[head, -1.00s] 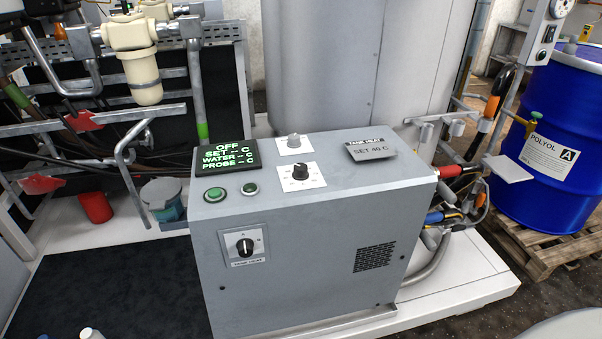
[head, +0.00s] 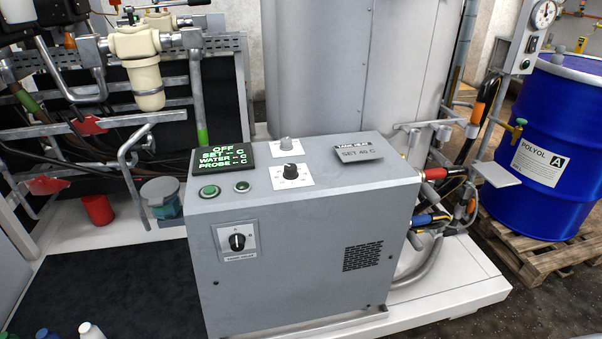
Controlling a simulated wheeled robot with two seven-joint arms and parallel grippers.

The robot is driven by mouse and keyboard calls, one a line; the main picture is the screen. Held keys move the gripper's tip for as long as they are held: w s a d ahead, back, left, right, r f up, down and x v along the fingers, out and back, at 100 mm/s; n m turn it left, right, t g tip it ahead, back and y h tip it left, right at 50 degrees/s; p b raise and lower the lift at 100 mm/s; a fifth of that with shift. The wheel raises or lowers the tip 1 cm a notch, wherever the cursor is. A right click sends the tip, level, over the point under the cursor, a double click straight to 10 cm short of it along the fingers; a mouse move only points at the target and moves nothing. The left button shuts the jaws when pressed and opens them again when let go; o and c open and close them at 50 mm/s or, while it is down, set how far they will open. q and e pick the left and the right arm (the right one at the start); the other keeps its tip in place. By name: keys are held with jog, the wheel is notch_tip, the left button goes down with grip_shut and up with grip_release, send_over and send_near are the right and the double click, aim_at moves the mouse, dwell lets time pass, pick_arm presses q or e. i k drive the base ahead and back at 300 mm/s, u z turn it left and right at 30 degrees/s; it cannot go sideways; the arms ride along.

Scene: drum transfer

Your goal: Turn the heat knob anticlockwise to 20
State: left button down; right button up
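The grey tank heat box (head: 285,265) stands in the middle of the head view. On its top a black knob (head: 290,171) sits on a white dial plate (head: 305,179); the dial's numbers are too small to read. Behind it is a grey knob (head: 285,143) on a white plate. A second black knob (head: 237,241) is on the front face, above a label reading TANK HEAT. A black display (head: 222,163) reads OFF, with dashes for set, water and probe. A sign (head: 358,153) reads SET 40 C or similar. Neither gripper is in view.
Two green buttons (head: 209,191) sit at the box's left top. A blue polyol drum (head: 537,150) stands on a wooden pallet (head: 520,250) at right. Red and blue hose fittings (head: 432,174) stick out on the box's right. Bottle caps (head: 90,330) show at lower left.

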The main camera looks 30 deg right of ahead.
aim_at(291, 172)
jog(key=k, duration=1)
jog(key=z, duration=0.9)
jog(key=i, duration=1.35)
jog(key=u, duration=0.75)
